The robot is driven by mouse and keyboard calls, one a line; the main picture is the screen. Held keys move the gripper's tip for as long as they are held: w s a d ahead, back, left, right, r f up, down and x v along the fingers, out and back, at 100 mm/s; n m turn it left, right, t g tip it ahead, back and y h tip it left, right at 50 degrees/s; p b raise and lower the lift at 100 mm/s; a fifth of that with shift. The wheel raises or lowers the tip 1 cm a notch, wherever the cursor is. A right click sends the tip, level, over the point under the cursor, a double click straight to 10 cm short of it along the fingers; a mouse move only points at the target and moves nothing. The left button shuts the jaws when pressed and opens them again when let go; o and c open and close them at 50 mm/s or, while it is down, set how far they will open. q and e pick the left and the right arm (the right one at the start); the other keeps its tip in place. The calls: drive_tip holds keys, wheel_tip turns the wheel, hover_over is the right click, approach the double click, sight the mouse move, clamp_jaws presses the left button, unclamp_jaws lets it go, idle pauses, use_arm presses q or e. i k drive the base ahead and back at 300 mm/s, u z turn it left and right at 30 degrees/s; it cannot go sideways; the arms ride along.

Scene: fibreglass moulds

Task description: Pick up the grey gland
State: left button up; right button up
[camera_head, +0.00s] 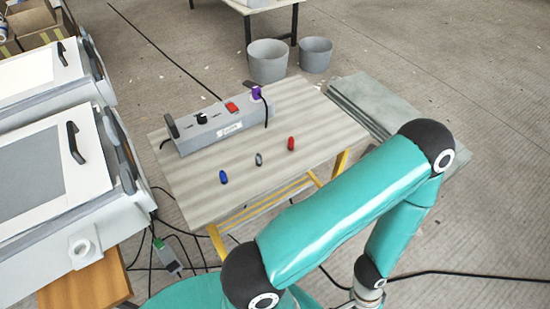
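The grey gland (259,159) is a small piece on the wooden table top (205,200), between a blue gland (223,177) on its left and a red gland (291,143) on its right. All three lie apart from each other in a slanting row. One teal arm of mine reaches in from the bottom and bends down at the right. Its wrist runs out of the bottom edge, so its gripper is out of view. My other gripper does not show either.
A grey control box (215,125) with a red switch, a black knob and a purple plug with a cable stands behind the glands. White cases (60,190) stand at the left. Two grey buckets (268,62) are behind the table. Cables cross the floor.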

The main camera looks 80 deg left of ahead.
sight(259, 158)
drive_tip(key=z, duration=0.2)
drive_tip(key=i, duration=0.9)
drive_tip(key=u, duration=0.5)
drive_tip(key=i, duration=0.1)
drive_tip(key=u, duration=1.95)
drive_tip(key=i, duration=0.2)
drive_tip(key=u, duration=1.9)
drive_tip(key=k, duration=0.85)
drive_tip(key=u, duration=0.1)
drive_tip(key=i, duration=0.55)
drive_tip(key=u, duration=0.05)
